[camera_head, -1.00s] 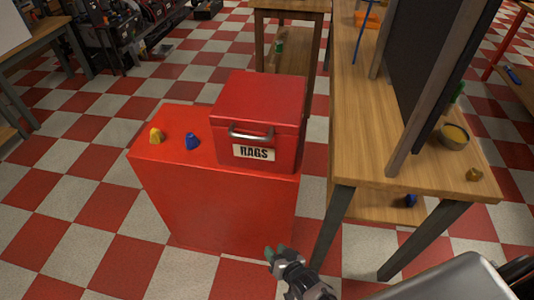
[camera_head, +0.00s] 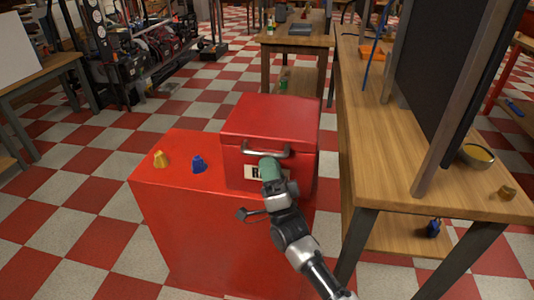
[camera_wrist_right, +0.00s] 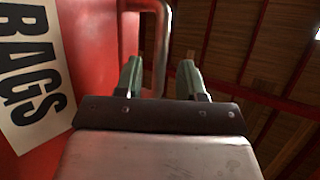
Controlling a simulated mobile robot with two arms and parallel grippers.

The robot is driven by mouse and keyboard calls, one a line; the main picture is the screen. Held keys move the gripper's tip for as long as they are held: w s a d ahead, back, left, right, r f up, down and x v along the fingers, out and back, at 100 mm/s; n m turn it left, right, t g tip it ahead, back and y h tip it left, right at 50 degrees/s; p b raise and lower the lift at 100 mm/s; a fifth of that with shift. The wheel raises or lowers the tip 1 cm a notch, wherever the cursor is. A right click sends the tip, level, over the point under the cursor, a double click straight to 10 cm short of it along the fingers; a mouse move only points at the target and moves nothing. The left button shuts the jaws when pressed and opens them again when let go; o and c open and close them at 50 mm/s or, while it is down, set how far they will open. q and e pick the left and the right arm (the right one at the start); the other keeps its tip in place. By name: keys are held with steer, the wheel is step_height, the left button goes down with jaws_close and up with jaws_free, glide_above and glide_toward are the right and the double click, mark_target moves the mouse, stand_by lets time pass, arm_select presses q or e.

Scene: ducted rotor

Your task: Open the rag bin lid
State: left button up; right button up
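The red rag bin (camera_head: 268,165) sits on a red cabinet (camera_head: 165,205), and its lid (camera_head: 272,118) is shut. A metal bar handle (camera_head: 266,153) is on its front, above a RAGS label (camera_head: 250,171) that my right arm partly covers. The label (camera_wrist_right: 30,80) and the handle (camera_wrist_right: 161,50) also show in the right wrist view. My right gripper (camera_head: 268,165) is at the bin's front, just below the handle. In the wrist view its green fingers (camera_wrist_right: 160,80) are apart, with the handle ahead between them; contact cannot be told. My left gripper is not in view.
A yellow knob-like piece (camera_head: 161,159) and a blue one (camera_head: 198,164) stand on the cabinet, left of the bin. A wooden workbench (camera_head: 385,150) with a dark upright panel stands close on the right. Checkered floor is open to the left.

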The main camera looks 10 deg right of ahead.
steer(key=shift+x, duration=1.3)
steer(key=shift+f, duration=0.1)
jaws_close()
